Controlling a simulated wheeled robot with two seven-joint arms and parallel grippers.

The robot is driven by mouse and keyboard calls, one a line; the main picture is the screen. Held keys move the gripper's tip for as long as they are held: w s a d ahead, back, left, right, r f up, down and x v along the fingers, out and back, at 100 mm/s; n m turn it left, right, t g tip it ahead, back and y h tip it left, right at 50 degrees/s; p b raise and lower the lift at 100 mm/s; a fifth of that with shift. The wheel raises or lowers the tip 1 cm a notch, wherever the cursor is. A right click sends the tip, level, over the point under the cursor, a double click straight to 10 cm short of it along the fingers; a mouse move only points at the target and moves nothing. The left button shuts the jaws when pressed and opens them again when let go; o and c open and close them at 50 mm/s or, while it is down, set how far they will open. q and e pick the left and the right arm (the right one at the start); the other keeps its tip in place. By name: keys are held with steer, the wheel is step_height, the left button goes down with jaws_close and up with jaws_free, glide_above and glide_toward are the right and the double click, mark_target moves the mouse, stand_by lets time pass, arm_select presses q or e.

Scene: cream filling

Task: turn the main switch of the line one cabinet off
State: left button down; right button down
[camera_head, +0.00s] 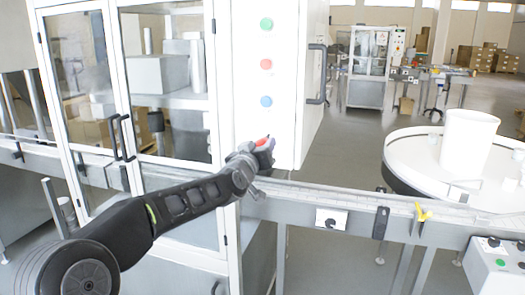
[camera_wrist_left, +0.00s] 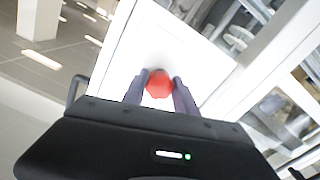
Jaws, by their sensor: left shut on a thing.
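The white line cabinet (camera_head: 266,30) stands at the centre of the head view. The red main switch (camera_head: 262,141) sits low on its front panel, below a column of round buttons. My left gripper (camera_head: 266,147) is at this switch and covers part of it. In the left wrist view the red switch (camera_wrist_left: 160,84) lies between the two dark fingers of my left gripper (camera_wrist_left: 160,78), which are shut on it. The white panel (camera_wrist_left: 150,45) is behind it. The switch's exact turn angle cannot be told. My right gripper is in neither view.
A green button (camera_head: 266,24), a red button (camera_head: 266,64) and a blue button (camera_head: 266,101) sit above the switch. Glass doors (camera_head: 165,75) are on the left. A conveyor rail (camera_head: 350,197) runs below, and a round white table (camera_head: 410,160) stands on the right.

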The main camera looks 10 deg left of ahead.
arm_select(q)
steer(key=n+b, duration=0.1)
steer(key=n, duration=0.1)
steer(key=shift+f+n, duration=0.1)
steer(key=shift+n, duration=0.3)
steer(key=n+b, duration=0.1)
steer(key=n, duration=0.1)
steer(key=shift+n, duration=0.4)
steer(key=n+b, duration=0.1)
steer(key=n, duration=0.2)
steer(key=shift+b, duration=0.3)
steer(key=shift+n+b, duration=0.3)
steer(key=shift+n, duration=1.1)
steer(key=shift+r, duration=0.2)
steer(key=c, duration=1)
jaws_free()
steer(key=shift+o, duration=0.2)
steer(key=shift+s, duration=0.15)
